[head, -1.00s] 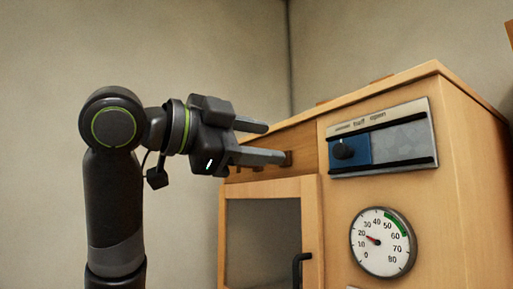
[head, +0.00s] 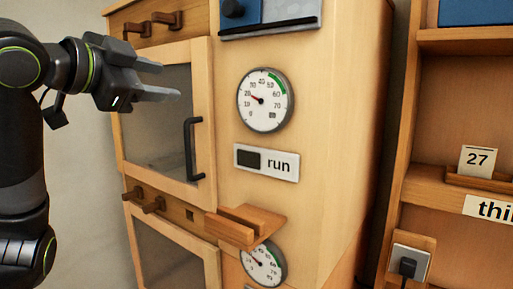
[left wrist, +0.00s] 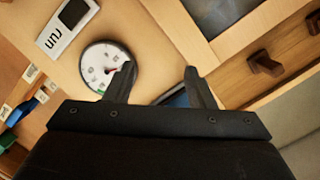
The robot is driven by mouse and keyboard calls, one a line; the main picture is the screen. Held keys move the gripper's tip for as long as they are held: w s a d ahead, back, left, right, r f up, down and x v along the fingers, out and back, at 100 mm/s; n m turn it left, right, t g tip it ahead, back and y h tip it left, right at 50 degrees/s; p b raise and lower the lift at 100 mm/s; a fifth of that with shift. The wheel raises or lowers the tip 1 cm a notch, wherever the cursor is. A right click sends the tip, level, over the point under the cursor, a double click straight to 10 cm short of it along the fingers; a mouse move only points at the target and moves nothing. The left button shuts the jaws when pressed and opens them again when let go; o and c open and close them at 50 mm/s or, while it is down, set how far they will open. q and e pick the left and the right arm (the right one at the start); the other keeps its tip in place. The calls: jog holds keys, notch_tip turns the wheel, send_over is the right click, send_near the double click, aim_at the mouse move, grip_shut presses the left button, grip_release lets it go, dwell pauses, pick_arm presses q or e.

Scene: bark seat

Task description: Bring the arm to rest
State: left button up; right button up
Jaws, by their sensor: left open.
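My left gripper (head: 168,82) is raised at the upper left in the head view, in front of the wooden cabinet (head: 335,150). Its two fingers are apart and nothing shows between them. In the left wrist view the open fingers (left wrist: 158,85) point at the cabinet front, with the dial and part of a blue panel behind them. My left arm (head: 22,140) stands bent at the left edge of the head view. My right gripper is not in view.
The cabinet has a glazed upper door (head: 165,140) with a black handle (head: 192,150), a dial (head: 265,100), a "run" plate (head: 267,162) and a protruding wooden ledge (head: 245,225). A shelf unit (head: 455,45) with a "27" card (head: 477,161) stands at the right.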

pick_arm(q)
jog(key=w+a+f+n+y, duration=0.15)
jog(key=w+f, duration=0.35)
jog(key=f, duration=0.6)
jog(key=s+a+f+n+g+y, duration=0.2)
jog(key=f+n, duration=0.1)
jog(key=f, duration=1.3)
jog(key=s+a+f+n+g+y, duration=0.2)
jog(key=a+f+n, duration=0.15)
jog(key=f, duration=1.25)
jog(key=s+a+f+n+g+y, duration=0.2)
jog(key=s+a+f+n+g, duration=0.15)
jog(key=s+f, duration=1.15)
jog(key=s+a+f+n+g+y, duration=0.1)
jog(key=s+a+f+n+g, duration=0.1)
jog(key=s+f, duration=0.5)
jog(key=s+a+f+n+g+y, duration=0.1)
jog(key=s+f+n+y, duration=0.15)
jog(key=s, duration=0.85)
notch_tip(320, 180, down, 25)
jog(key=a+g+h, duration=0.1)
jog(key=a, duration=0.1)
jog(key=s+d+f+g, duration=0.1)
jog(key=s+f, duration=1.3)
jog(key=f, duration=0.1)
jog(key=shift+s+d+f+h, duration=0.15)
jog(key=shift+s+d+h, duration=0.1)
jog(key=shift+d+h, duration=0.15)
